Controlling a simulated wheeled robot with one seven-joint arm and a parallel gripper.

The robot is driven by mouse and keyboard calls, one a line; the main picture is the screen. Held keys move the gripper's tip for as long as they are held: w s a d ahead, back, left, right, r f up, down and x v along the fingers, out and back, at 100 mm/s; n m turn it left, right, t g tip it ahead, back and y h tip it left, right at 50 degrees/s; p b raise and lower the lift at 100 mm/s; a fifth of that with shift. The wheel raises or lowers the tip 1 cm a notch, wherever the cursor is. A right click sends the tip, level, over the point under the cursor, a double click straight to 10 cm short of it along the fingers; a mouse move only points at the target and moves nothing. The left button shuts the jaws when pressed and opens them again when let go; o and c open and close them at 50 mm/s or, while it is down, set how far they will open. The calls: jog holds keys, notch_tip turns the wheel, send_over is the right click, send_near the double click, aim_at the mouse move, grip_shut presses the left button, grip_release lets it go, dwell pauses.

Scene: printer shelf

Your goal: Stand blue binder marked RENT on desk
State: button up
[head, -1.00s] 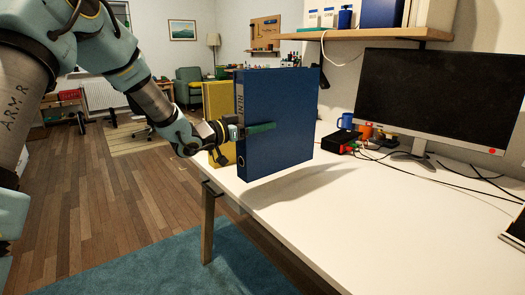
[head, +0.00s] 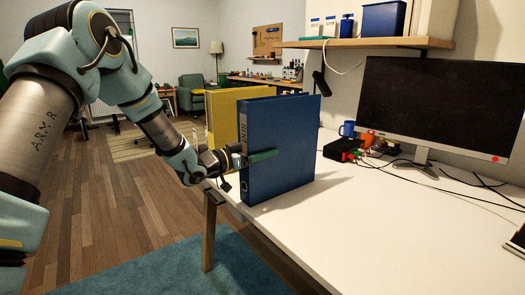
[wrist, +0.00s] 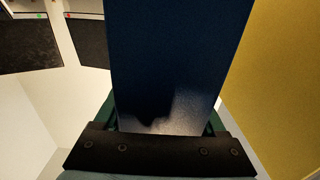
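The blue binder (head: 280,150) stands upright at the left part of the white desk, its spine label facing me and the lettering too small to read now. Its lower edge is at or very near the desk top; I cannot tell for sure whether it touches. In the wrist view the binder (wrist: 175,60) fills the space between the green fingers.
A yellow binder (head: 225,118) stands close behind the blue one. A black box (head: 343,149), a blue mug (head: 347,129), cables and a monitor (head: 440,105) are to the right. A shelf (head: 365,43) hangs above. The front of the desk (head: 370,230) is clear.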

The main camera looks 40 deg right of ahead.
jog(key=o, duration=0.4)
jog(key=shift+c, duration=0.2)
jog(key=shift+r, duration=0.2)
jog(key=a+b, duration=0.1)
jog(key=a, duration=1.1)
jog(key=w+a+f+n+t+y, duration=0.4)
jog(key=w+a+n+t+y, duration=0.4)
jog(key=w+a, duration=0.6)
jog(key=s+a+f+n+y, duration=0.1)
jog(key=s+a+n+y, duration=0.15)
jog(key=a, duration=0.65)
jog(key=s+a+f+n+y, duration=0.15)
jog(key=a+y, duration=0.25)
jog(key=a, duration=0.5)
jog(key=s+a+f+n+g+y, duration=0.1)
jog(key=s+a+n+g+y, duration=0.2)
jog(key=s+a, duration=0.8)
jog(key=s+n+g, duration=0.2)
jog(key=s, duration=0.2)
jog(key=shift+s+a+f, duration=0.15)
jog(key=shift+s+a, duration=0.05)
jog(key=shift+a, duration=0.2)
